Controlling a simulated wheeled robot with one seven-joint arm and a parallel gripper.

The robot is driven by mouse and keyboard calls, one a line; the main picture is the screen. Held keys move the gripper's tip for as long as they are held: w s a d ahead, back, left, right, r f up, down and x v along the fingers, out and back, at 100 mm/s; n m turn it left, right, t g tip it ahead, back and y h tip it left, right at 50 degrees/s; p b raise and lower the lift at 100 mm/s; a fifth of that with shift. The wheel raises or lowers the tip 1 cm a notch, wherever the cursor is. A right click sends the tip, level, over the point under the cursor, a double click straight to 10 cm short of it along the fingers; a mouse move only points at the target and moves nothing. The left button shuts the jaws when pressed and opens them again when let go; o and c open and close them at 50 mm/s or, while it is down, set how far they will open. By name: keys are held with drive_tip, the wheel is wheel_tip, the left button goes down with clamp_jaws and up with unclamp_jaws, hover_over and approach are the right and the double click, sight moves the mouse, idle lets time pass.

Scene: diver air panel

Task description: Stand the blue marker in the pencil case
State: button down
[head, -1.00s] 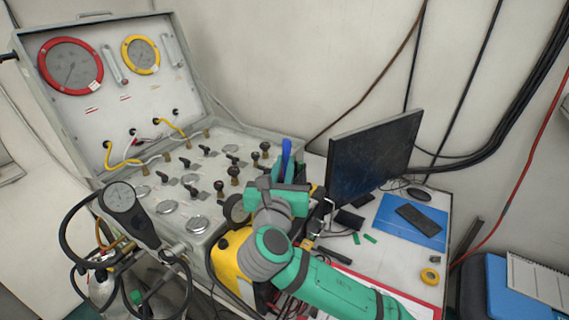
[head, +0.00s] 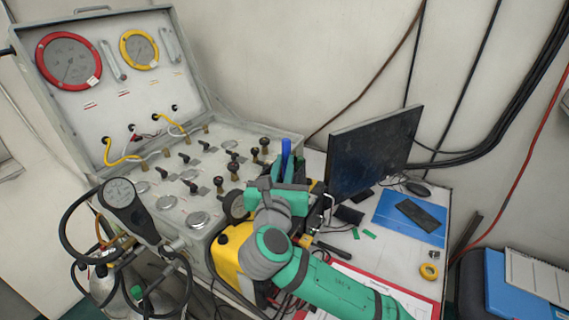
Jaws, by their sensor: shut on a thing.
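The blue marker (head: 286,148) stands upright at the far side of my gripper (head: 284,172), its upper part showing above the green fingers. My gripper is shut on it. My wrist and the fingers hide the marker's lower part. I cannot make out the pencil case; my arm covers the part of the table in front of the monitor.
The air panel case (head: 190,180) with knobs and gauges stands open at left. A monitor (head: 370,152) is just right of my gripper. A blue mat (head: 400,232) and yellow tape roll (head: 429,271) lie at right. A yellow box (head: 230,258) is beside my wrist.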

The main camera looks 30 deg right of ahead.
sight(284, 142)
drive_tip(key=shift+f, duration=1.25)
idle(0.9)
drive_tip(key=c, duration=1.7)
unclamp_jaws()
drive_tip(key=shift+o, duration=0.2)
drive_tip(key=shift+a+r, duration=0.1)
drive_tip(key=shift+r, duration=1.05)
drive_tip(key=shift+s+r, duration=0.1)
drive_tip(key=shift+r, duration=3.25)
